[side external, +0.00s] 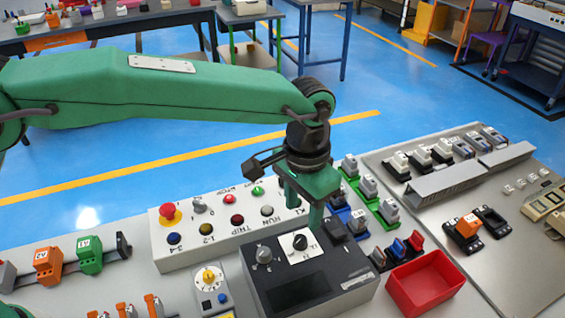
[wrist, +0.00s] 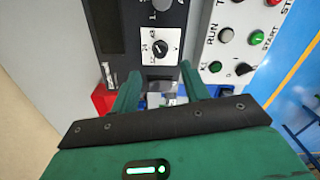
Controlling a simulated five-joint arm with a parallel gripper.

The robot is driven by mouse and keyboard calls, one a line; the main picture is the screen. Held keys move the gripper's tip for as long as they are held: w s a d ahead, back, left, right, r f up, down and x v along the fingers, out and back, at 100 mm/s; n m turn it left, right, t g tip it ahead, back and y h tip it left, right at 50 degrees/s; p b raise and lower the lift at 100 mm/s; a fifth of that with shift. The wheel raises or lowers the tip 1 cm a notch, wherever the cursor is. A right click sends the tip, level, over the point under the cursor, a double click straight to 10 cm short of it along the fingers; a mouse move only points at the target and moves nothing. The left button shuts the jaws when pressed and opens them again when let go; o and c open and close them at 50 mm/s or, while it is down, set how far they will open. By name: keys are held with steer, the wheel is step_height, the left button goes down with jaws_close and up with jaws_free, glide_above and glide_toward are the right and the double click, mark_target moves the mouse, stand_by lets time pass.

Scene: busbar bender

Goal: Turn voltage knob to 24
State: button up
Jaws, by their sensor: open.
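A black knob on a white dial plate (side external: 300,242) sits on the top of a dark control box (side external: 262,299). The same knob shows in the wrist view (wrist: 160,47), with small numbers around it that are too small to read surely. I take it as the voltage knob; its exact setting is unclear. My gripper (side external: 304,218) hangs over the box close to this knob, with its green fingers pointing down. In the wrist view the fingers (wrist: 160,74) are apart with nothing held between them, and the knob appears just beyond their tips.
A grey knob (side external: 263,254) sits beside the dial. Behind is a pale panel with a red emergency button (side external: 170,213) and several coloured buttons. A red bin (side external: 426,282) stands right of the box, near coloured switches (side external: 397,248). A small yellow-knob unit (side external: 209,278) stands left.

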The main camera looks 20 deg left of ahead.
mark_target(300, 238)
steer(key=shift+f, duration=0.1)
steer(key=shift+f, duration=3.8)
steer(key=shift+c, duration=0.4)
steer(key=c, duration=0.9)
